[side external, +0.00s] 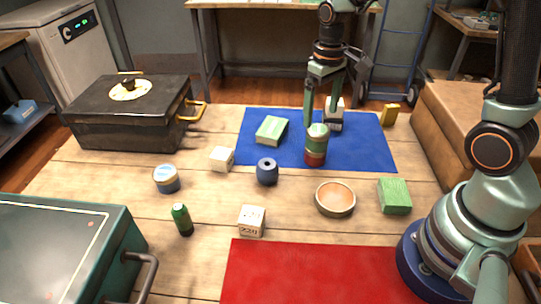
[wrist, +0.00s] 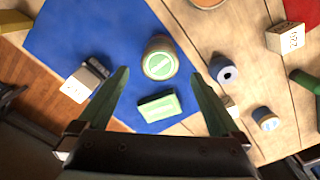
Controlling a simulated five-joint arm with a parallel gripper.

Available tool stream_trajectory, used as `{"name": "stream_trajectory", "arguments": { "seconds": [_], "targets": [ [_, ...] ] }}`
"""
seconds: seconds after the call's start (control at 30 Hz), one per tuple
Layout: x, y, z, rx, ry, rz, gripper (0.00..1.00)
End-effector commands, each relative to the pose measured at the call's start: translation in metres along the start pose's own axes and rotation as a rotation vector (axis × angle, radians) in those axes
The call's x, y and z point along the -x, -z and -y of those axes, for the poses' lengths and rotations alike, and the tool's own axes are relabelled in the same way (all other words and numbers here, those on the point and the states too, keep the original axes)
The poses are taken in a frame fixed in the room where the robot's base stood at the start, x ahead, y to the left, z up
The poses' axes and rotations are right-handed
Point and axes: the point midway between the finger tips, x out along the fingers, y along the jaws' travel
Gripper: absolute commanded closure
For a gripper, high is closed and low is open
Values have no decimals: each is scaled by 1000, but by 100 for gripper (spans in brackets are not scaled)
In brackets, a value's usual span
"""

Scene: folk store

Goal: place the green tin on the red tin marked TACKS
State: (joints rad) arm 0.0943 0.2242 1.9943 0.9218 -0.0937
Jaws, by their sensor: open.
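The green tin (side external: 318,132) stands upright on top of the red tin (side external: 315,157), on the blue mat. Seen from above in the wrist view, the green tin (wrist: 159,60) shows a pale lid with a green label and hides most of the red tin. I cannot read any marking on the red tin. My gripper (side external: 331,112) is open, with its fingers pointing down close to the stack. In the wrist view, my gripper (wrist: 160,74) has a finger on each side of the green tin, with gaps showing; neither seems to touch it.
On the blue mat (side external: 215,0) lie a green box (side external: 271,130) and a white-and-dark block (side external: 335,118). A blue roll (side external: 267,171), a white cube (side external: 222,158) and a wooden bowl (side external: 335,199) are nearby. The red mat (side external: 310,275) is clear.

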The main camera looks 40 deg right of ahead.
Motion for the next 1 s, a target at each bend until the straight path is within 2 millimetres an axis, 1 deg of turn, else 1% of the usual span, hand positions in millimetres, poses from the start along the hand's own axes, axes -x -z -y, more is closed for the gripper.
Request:
{"name": "stream_trajectory", "arguments": {
  "seconds": [0.03,0.2,0.47,0.57,0.7,0.8,1.0],
  "targets": [
    [12,1,0,0,-1,-6,0],
    [37,1,0,0,0,-4,0],
    [57,-4,2,1,-2,-23,0],
    [71,-12,7,2,-6,-75,0],
    [93,-33,15,2,-11,-185,0],
    [105,-49,22,3,-11,-267,0],
    [116,-76,31,2,-6,-409,0]
  ]
}}
